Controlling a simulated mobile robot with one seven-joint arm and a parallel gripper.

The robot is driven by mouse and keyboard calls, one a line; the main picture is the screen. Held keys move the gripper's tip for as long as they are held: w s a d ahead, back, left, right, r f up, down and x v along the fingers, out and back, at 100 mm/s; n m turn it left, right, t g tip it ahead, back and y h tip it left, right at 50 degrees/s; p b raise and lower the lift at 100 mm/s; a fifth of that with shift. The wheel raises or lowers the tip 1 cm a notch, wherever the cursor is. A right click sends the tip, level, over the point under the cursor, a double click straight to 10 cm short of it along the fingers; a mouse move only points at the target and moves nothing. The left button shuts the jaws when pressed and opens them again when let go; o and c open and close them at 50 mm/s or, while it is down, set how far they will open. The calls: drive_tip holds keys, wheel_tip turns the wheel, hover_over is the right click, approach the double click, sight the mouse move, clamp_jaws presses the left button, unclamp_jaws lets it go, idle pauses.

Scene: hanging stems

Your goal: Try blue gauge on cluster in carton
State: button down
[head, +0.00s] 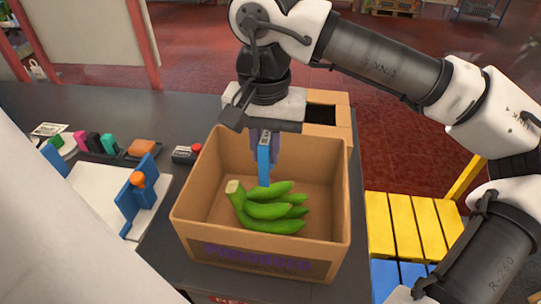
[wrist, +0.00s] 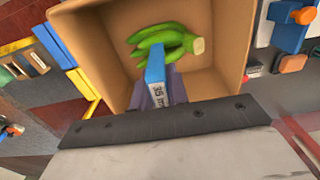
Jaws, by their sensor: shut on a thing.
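The blue gauge (head: 264,165) is held upright in my gripper (head: 264,138), which is shut on its upper part. In the wrist view the gauge (wrist: 156,68) shows a label that seems to read 35 mm. The green banana cluster (head: 266,209) lies on the floor of the open cardboard carton (head: 192,200). The gauge's lower end is over the cluster's back edge in the head view; I cannot tell whether it touches. The cluster (wrist: 165,40) also shows in the wrist view, just beyond the gauge. My gripper hides part of the carton's back wall.
Left of the carton are a small device with a red button (head: 187,153), an orange block (head: 142,148), several coloured markers and a white tray with blue sides. Another cardboard box (head: 343,117) stands behind. A yellow slatted pallet (head: 402,225) is at right.

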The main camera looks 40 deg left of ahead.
sight(266, 163)
drive_tip(key=shift+f, duration=0.75)
drive_tip(key=shift+w+f, duration=0.15)
drive_tip(key=shift+f, duration=0.3)
drive_tip(key=shift+f+b, duration=2.1)
drive_tip(key=shift+f, duration=0.65)
drive_tip(key=shift+s, duration=0.2)
drive_tip(key=shift+f+b, duration=2)
drive_tip(key=shift+f, duration=0.05)
drive_tip(key=shift+r+p, duration=2.95)
drive_tip(key=shift+r, duration=1.35)
